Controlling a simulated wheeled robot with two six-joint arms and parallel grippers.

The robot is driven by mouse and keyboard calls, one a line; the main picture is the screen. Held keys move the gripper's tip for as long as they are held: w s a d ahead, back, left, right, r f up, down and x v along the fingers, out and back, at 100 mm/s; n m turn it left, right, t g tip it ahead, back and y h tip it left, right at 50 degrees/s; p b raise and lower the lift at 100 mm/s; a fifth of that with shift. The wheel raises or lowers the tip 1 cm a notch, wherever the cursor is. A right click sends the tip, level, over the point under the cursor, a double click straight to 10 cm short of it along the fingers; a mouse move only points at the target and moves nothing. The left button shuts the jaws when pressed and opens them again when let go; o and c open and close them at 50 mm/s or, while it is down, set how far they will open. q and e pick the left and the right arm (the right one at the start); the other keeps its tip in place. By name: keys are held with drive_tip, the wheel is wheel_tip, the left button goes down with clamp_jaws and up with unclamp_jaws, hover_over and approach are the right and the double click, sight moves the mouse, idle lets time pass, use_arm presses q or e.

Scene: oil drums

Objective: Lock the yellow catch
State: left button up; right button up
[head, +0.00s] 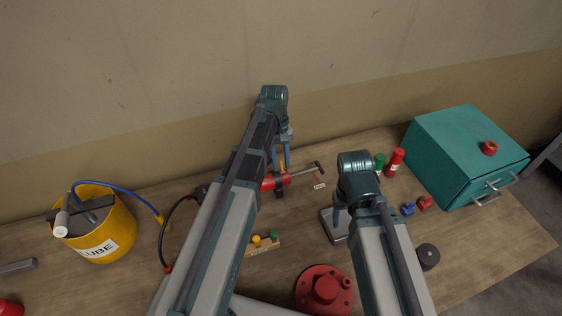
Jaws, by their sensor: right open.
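The yellow catch (282,165) is a small upright lever on a red valve body (268,183) at the middle back of the table. A bar handle (306,172) sticks out to the right of this red body. My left gripper (281,164) points down at the catch, with its two fingers on either side of it. I cannot tell whether they touch it. My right gripper (338,214) is open above a grey metal plate (331,227), right of the catch. Its fingers are partly hidden by its own wrist.
A yellow lube bucket (109,232) with a blue hose stands at left. A teal box (462,150) stands at right, with red and green cylinders (395,163) beside it. A red flanged part (323,289) is at the front. A small wooden block with coloured knobs (263,246) lies between my arms.

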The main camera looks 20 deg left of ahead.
use_arm(q)
drive_tip(key=shift+r, duration=0.15)
use_arm(e)
drive_tip(key=shift+r, duration=0.15)
use_arm(q)
drive_tip(key=p+v, duration=1.3)
drive_tip(key=shift+r, duration=0.3)
use_arm(e)
wheel_tip(320, 180, up, 13)
use_arm(q)
drive_tip(key=shift+f, duration=0.1)
